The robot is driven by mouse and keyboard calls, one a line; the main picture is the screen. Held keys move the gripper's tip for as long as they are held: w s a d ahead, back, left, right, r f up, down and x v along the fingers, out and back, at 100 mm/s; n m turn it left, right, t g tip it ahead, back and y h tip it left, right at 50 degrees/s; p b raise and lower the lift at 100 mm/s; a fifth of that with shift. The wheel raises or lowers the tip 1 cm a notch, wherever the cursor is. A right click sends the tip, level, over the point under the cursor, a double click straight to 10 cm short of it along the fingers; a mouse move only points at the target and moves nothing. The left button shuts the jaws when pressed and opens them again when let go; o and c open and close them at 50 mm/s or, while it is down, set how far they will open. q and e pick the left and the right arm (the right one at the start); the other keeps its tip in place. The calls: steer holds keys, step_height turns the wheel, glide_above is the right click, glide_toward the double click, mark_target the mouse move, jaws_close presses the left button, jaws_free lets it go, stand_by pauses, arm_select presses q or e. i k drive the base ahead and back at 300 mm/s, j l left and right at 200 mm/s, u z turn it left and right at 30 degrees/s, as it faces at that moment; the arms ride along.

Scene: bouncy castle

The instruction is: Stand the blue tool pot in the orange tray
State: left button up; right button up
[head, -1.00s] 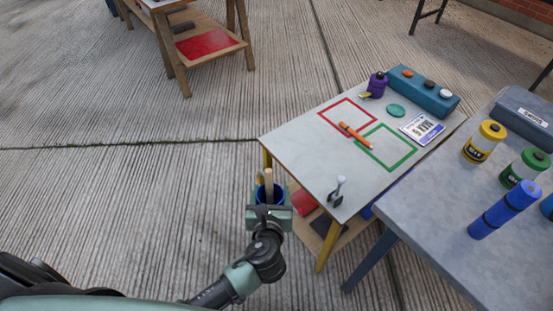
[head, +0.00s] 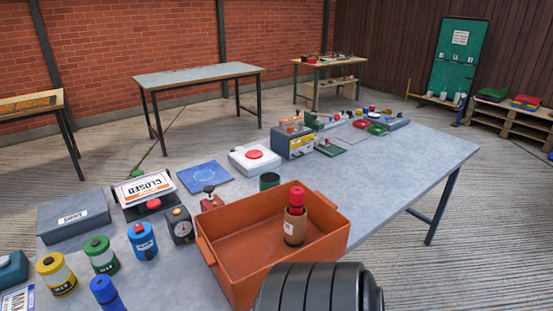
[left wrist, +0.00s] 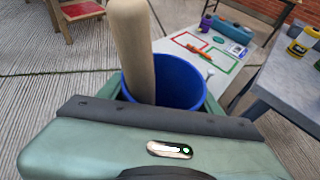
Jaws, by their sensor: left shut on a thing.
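The blue tool pot (left wrist: 182,80) is in the left wrist view, with a thick wooden handle (left wrist: 132,45) standing up in it. My left gripper (left wrist: 163,98) is shut on the pot, its green jaws at either side; its near body hides the pot's lower part. The pot and left gripper are out of the head view. The orange tray (head: 250,245) sits on the grey table in the head view. A brown cylinder with a red top (head: 295,218) stands in its right part; the left part of its floor is bare. My right gripper is in neither view.
Left of the tray on the grey table (head: 410,165) stand a dark timer (head: 180,226), a blue canister (head: 142,240) and several other canisters. A dark green cup (head: 269,181) stands behind the tray. In the left wrist view, a lower table (left wrist: 195,62) lies beyond the pot.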

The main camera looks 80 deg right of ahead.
mark_target(243, 255)
steer(key=k+l, duration=0.15)
steer(key=l, duration=0.25)
steer(key=k+l, duration=0.15)
steer(key=l, duration=0.2)
steer(key=k+l, duration=0.15)
steer(key=l, duration=0.25)
steer(key=k+l, duration=0.15)
steer(key=l, duration=0.2)
steer(key=k+l, duration=0.15)
steer(key=l, duration=0.25)
